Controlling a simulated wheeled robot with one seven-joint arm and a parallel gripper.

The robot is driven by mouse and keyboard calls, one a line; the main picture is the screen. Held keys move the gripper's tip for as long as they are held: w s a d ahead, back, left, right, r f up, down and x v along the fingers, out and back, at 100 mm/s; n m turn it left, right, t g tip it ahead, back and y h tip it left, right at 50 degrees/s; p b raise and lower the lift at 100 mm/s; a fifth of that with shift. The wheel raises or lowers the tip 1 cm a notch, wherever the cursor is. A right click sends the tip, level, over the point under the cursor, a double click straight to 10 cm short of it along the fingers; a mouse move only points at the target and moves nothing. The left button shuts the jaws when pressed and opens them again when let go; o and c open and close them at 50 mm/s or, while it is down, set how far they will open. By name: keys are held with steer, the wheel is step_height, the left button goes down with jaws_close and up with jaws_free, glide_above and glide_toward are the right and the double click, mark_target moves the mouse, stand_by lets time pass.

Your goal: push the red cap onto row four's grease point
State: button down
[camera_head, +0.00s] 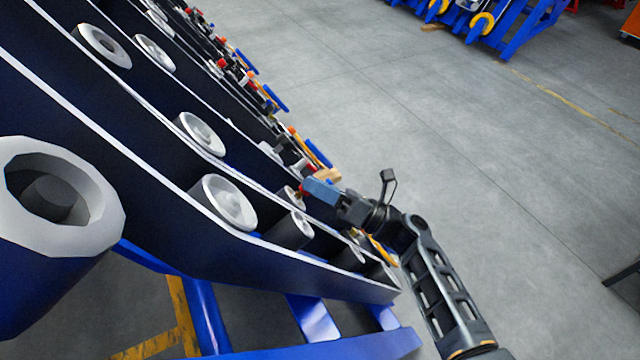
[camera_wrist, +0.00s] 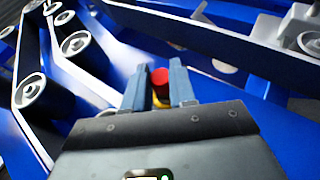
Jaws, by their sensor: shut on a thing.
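My gripper (camera_wrist: 160,92) shows in the wrist view with its two blue fingers on either side of a red cap (camera_wrist: 160,77). A yellow part (camera_wrist: 160,102) shows just below the red, between the fingers. In the head view my gripper (camera_head: 308,189) is at the lower right part of the chassis, its blue fingers beside the dark plates. A small bit of red shows at the fingertips there. The grease point is hidden or too small to make out, and I cannot tell whether the cap touches anything beyond the fingers.
Dark chassis plates (camera_head: 130,120) with round white-rimmed rollers (camera_head: 228,203) run diagonally across the left. Rows of small red, orange and blue parts (camera_head: 235,70) line the far edge. A blue frame (camera_head: 205,315) stands below. Grey floor (camera_head: 450,150) on the right is open.

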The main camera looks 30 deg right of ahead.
steer(key=shift+a+f, duration=0.2)
steer(key=shift+a, duration=0.15)
steer(key=c, duration=0.8)
jaws_free()
steer(key=shift+c, duration=0.2)
steer(key=b+v, duration=0.1)
steer(key=v, duration=0.7)
